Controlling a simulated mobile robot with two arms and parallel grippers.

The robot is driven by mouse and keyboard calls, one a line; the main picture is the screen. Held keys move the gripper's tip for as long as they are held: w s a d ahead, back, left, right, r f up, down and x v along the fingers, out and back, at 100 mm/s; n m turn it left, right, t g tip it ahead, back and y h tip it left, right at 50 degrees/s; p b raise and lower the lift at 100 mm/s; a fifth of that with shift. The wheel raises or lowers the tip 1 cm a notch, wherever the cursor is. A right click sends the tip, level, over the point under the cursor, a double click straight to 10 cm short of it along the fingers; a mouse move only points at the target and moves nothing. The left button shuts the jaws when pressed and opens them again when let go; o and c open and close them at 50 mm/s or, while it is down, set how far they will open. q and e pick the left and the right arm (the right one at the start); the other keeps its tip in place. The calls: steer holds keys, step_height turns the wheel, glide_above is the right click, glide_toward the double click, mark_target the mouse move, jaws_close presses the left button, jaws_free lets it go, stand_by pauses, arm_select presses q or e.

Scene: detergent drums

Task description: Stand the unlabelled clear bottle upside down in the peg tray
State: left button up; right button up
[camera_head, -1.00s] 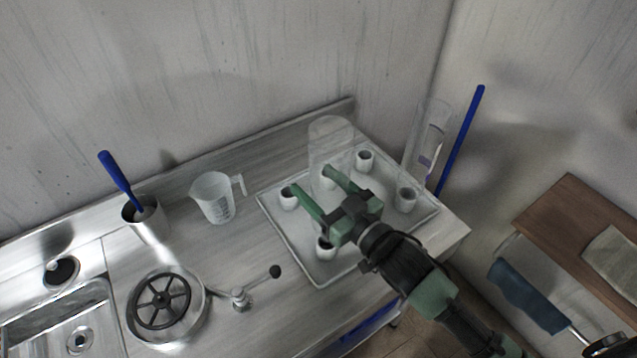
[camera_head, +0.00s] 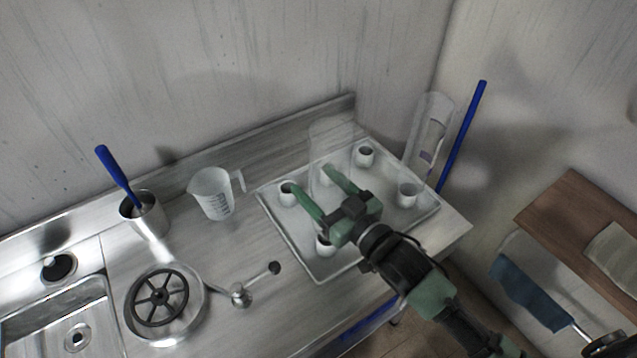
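The unlabelled clear bottle (camera_head: 331,140) is a faint, see-through shape over the middle of the peg tray (camera_head: 277,225). Its closed, neckless end is up. A white peg shows dimly through its lower part; I cannot tell whether the bottle rests on it. My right gripper (camera_head: 312,182) reaches in from the lower right. Its green fingers are spread, with the tips about the bottle's lower part. I cannot tell whether they touch it. The bottle's lower end is partly hidden by the fingers. My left gripper is not in view.
A clear bottle with a purple-marked label (camera_head: 428,135) stands at the tray's right end. White pegs surround the middle, including the front peg (camera_head: 325,246). A measuring jug (camera_head: 212,194), a metal pot (camera_head: 146,215) with a blue-handled tool and a handwheel (camera_head: 160,297) stand left.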

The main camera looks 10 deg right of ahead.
steer(key=shift+f+b, duration=1.25)
steer(key=shift+f, duration=0.8)
steer(key=o, duration=1.4)
steer(key=shift+s, duration=0.15)
steer(key=shift+s+d+f, duration=0.1)
steer(key=shift+s+d, duration=0.1)
steer(key=shift+s, duration=0.1)
steer(key=b+v, duration=0.2)
steer(key=v, duration=0.5)
